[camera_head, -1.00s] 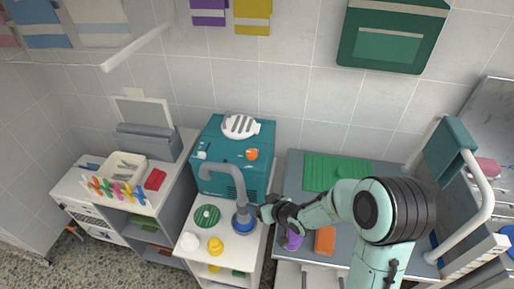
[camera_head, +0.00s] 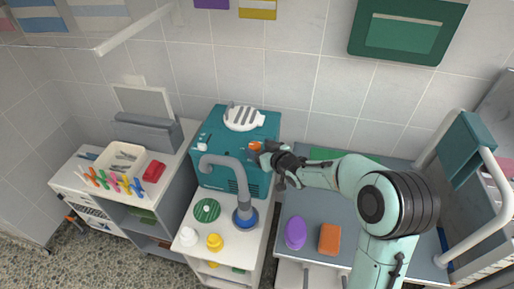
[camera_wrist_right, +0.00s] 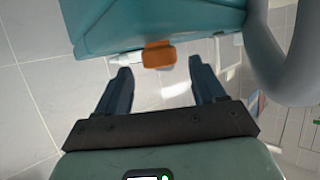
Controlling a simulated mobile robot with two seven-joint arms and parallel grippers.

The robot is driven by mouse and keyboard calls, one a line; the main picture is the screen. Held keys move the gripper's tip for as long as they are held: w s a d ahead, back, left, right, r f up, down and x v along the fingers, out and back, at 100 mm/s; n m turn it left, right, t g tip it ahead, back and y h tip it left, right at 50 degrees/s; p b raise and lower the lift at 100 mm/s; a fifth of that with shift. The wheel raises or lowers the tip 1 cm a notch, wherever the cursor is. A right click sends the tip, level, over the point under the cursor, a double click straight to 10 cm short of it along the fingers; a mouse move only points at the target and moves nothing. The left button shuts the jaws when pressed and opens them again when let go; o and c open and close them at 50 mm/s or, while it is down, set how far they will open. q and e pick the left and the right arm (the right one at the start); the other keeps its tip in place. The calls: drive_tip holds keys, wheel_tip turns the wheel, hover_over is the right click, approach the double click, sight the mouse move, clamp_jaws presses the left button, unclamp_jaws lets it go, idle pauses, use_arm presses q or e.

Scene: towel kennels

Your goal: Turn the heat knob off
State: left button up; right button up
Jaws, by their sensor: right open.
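The orange heat knob (camera_head: 255,146) is on the front of the teal dryer box (camera_head: 212,140), at its upper right, partly hidden by my right gripper. In the right wrist view the knob (camera_wrist_right: 159,55) sits ahead of the fingertips, between their lines, and looks apart from both. My right gripper (camera_head: 263,158) is open with nothing between its fingers; it also shows in the right wrist view (camera_wrist_right: 160,82). My left gripper is not in view.
A grey curved hose (camera_head: 232,168) on a blue base rises left of my right gripper and shows close by in the wrist view. An orange block (camera_head: 330,239) and a purple object (camera_head: 296,233) lie on the grey counter. Yellow and white items stand on the white cart (camera_head: 206,263).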

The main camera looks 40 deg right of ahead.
drive_tip(key=shift+x, duration=1.15)
